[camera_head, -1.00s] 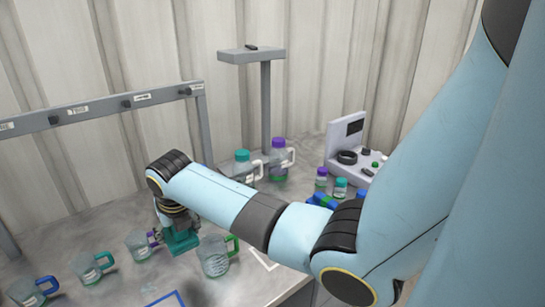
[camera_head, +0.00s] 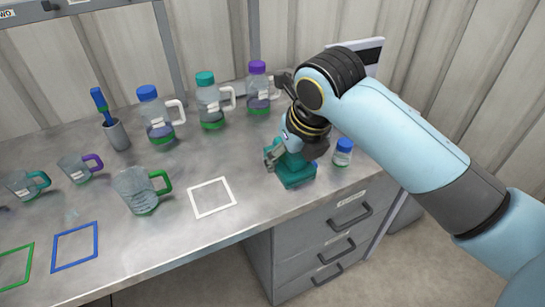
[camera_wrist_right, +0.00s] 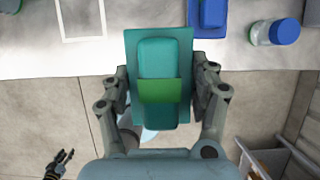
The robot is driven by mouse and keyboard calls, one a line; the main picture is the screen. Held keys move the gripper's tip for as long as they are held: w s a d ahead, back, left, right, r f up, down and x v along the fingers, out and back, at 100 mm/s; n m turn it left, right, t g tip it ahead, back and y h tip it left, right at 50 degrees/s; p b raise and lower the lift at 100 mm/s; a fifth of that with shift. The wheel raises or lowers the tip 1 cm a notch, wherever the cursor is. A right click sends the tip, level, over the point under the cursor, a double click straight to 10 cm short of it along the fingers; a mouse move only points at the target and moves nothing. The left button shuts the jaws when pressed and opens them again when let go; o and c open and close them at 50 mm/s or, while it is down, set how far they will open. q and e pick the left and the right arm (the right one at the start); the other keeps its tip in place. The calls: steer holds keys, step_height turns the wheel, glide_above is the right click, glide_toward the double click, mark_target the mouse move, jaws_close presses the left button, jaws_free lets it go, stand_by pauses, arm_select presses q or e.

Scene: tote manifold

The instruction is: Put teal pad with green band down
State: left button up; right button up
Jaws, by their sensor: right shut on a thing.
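The teal pad (camera_head: 295,172) is in my right gripper (camera_head: 282,152) near the front right of the bench. The right wrist view shows the teal pad (camera_wrist_right: 160,56) with its green band (camera_wrist_right: 164,92) across the middle. The right gripper (camera_wrist_right: 165,82) is shut on it, one finger on each side. In that view the pad overlaps the bench's front edge; whether it touches the bench I cannot tell. A small dark claw shape at lower left of the wrist view may be my left gripper (camera_wrist_right: 60,162); its state is unclear.
A blue-capped bottle (camera_head: 343,153) stands just right of the pad. A blue pad (camera_wrist_right: 208,16) lies beyond it. A white outlined square (camera_head: 212,198) is empty. A green-handled mug (camera_head: 138,190) stands left of it; several capped bottles stand behind. Drawers (camera_head: 328,240) are below.

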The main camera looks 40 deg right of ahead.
steer(key=shift+a+f, duration=0.15)
steer(key=shift+f, duration=0.25)
glide_above(254, 173)
steer(key=s, duration=0.2)
steer(key=f, duration=0.6)
steer(key=shift+w+a+f, duration=0.25)
steer(key=shift+f, duration=0.1)
steer(key=shift+w+f, duration=0.15)
steer(key=shift+f, duration=1.95)
steer(key=o, duration=1.1)
steer(key=shift+f, duration=0.1)
steer(key=p+v, duration=0.1)
steer(key=v, duration=1.1)
